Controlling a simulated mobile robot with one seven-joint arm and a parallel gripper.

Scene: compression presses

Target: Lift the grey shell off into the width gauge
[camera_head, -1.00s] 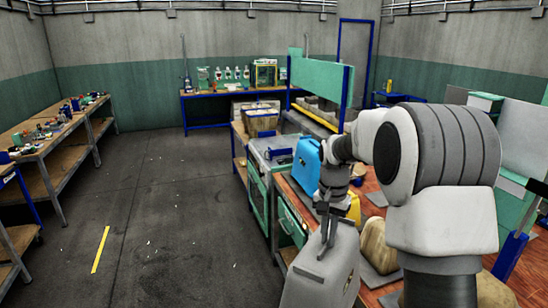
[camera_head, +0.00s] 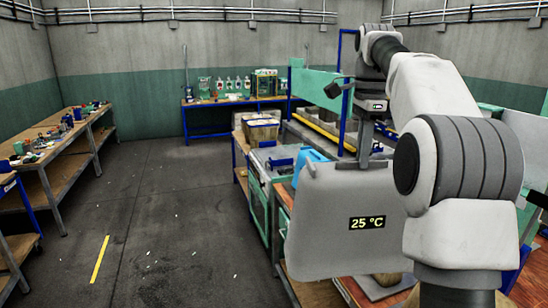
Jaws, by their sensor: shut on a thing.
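The grey shell (camera_head: 325,235) is a large, flat grey case with a "25 °C" display on its face. It hangs roughly upright, slightly tilted, in front of the workbench. My gripper (camera_head: 362,160) is above it and shut on its top edge. The exact finger contact is partly hidden. A blue shell (camera_head: 308,158) stands on the bench behind it, mostly covered. I cannot make out the width gauge for certain in this view.
A wooden bench top (camera_head: 330,292) runs below and behind the shell. A teal panel on blue posts (camera_head: 318,88) stands behind my arm. The grey floor (camera_head: 170,220) at left is open, with a tool-covered table (camera_head: 60,145) beyond.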

